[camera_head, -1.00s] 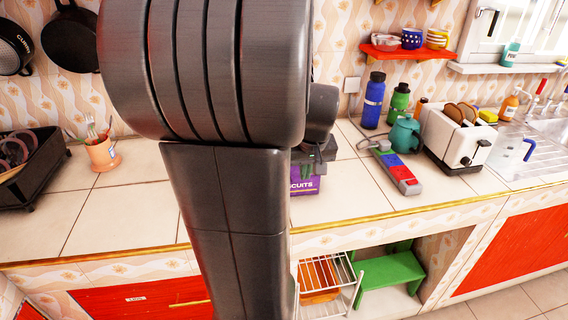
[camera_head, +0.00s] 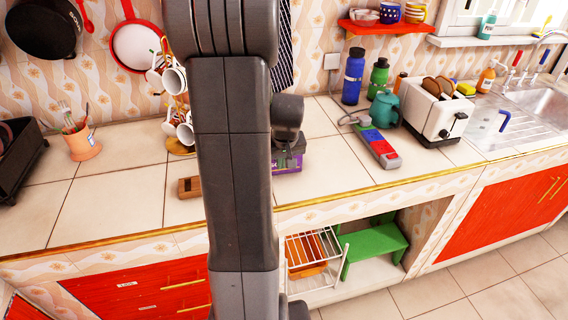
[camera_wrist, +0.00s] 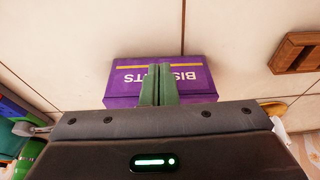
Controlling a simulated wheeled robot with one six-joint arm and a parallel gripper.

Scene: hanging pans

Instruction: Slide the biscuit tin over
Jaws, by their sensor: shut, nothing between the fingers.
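The biscuit tin (camera_head: 290,164) is a purple box with a dark top on the tiled counter, partly hidden behind my arm in the head view. In the wrist view the tin (camera_wrist: 197,82) shows its purple face with pale, upside-down lettering and a yellow stripe. My gripper (camera_wrist: 159,70) is shut and empty, its green fingers side by side in front of the middle of the tin's face. I cannot tell whether the fingertips touch it. In the head view the fingers are hidden.
A power strip (camera_head: 378,149) lies right of the tin, with a teal kettle (camera_head: 385,109) and a toaster (camera_head: 437,107) beyond. A small wooden block (camera_head: 188,187) and a mug rack (camera_head: 176,148) stand to the left. Bare tiles (camera_head: 110,202) lie farther left.

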